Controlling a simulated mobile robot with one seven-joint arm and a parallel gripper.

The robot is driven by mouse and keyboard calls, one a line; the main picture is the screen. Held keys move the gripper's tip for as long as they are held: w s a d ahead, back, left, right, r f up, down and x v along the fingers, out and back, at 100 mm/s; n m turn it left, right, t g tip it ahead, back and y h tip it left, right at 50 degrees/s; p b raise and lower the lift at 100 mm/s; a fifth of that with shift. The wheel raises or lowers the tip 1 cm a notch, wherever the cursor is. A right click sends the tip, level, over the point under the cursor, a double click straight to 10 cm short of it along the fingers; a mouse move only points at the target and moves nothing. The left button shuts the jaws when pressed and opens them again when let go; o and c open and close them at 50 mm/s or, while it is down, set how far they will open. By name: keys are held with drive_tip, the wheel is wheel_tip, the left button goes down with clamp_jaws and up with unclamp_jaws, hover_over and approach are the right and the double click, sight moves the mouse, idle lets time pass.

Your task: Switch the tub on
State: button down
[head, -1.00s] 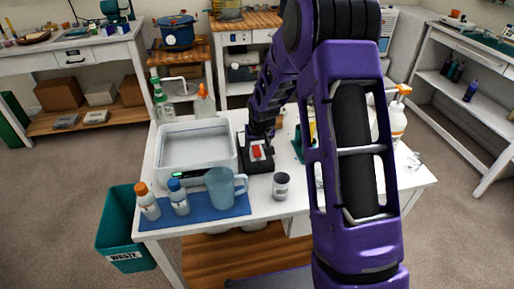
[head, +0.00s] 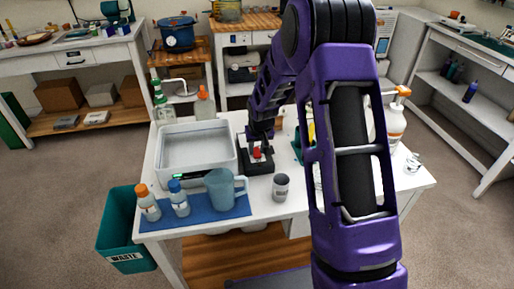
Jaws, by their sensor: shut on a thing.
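The tub (head: 163,158) is a pale grey rectangular basin at the left of the white table. A small dark panel with a green glow (head: 180,177) shows at its front edge. Right of the tub stands a black switch box (head: 258,167) with a red and white switch (head: 257,152) on top. My gripper (head: 257,148) reaches down from above onto the switch. It is shut on the switch, and its fingers partly hide it. The exact position of the switch is too small to tell.
A blue mat (head: 208,217) holds an orange-capped bottle (head: 148,203), a blue-capped bottle (head: 179,198) and a blue jug (head: 220,189). A grey cup (head: 280,187) stands at the front. A pump bottle (head: 397,122) stands at the right. A teal waste bin (head: 118,230) is on the floor.

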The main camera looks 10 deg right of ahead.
sight(258, 156)
drive_tip(key=shift+w+r+g+p, duration=0.2)
drive_tip(key=shift+r+g+p, duration=0.05)
drive_tip(key=shift+g+p, duration=0.15)
drive_tip(key=shift+w+f+g, duration=0.2)
drive_tip(key=shift+w+g, duration=0.05)
drive_tip(key=shift+g, duration=0.85)
drive_tip(key=c, duration=0.6)
unclamp_jaws()
wheel_tip(258, 156, up, 17)
drive_tip(key=s, duration=0.1)
drive_tip(key=shift+s+r+p, duration=0.2)
drive_tip(key=shift+s+p, duration=0.1)
drive_tip(key=shift+s, duration=0.1)
